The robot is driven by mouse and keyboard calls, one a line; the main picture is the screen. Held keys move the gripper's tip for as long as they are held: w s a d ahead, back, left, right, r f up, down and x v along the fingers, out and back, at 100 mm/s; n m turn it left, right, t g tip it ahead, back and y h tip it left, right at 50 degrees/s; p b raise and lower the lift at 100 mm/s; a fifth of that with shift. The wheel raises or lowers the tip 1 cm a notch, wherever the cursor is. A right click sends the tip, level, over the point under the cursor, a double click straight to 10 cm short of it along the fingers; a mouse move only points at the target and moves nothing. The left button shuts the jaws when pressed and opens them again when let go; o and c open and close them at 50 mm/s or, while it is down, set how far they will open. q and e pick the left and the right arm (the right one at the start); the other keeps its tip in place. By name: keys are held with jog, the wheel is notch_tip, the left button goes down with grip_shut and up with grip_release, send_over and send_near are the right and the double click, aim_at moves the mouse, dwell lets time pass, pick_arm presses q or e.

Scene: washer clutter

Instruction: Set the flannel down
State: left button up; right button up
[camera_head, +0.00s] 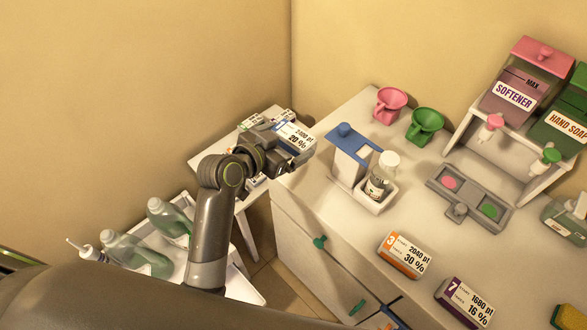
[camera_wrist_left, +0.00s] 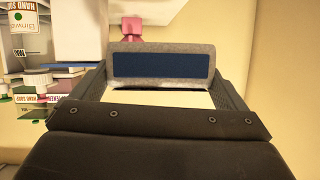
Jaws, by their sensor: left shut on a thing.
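My left gripper (camera_head: 282,145) is shut on a grey block with a white label reading 20 %, which I take to be the flannel (camera_head: 296,136). In the left wrist view the flannel (camera_wrist_left: 161,66) sits level between the two fingers, its dark blue side panel facing the camera. In the head view, the gripper and flannel are over or near the small white side table (camera_head: 205,158), left of the white cabinet. The gap beneath the flannel is hidden. My right gripper is not in view.
Other labelled blocks lie near the gripper (camera_head: 250,121). The white cabinet (camera_head: 320,205) holds a blue-topped dispenser (camera_head: 352,152), a small bottle (camera_head: 378,184), an orange-banded block (camera_head: 404,255) and a purple-banded block (camera_head: 465,302).

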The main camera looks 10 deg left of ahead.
aim_at(287, 177)
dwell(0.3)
pick_arm(q)
notch_tip(287, 177, down, 10)
jog(key=shift+r+p, duration=0.2)
jog(key=shift+p, duration=0.2)
jog(key=shift+f, duration=0.2)
jog(key=o, duration=0.6)
jog(key=shift+c, duration=0.2)
jog(key=shift+o, duration=0.4)
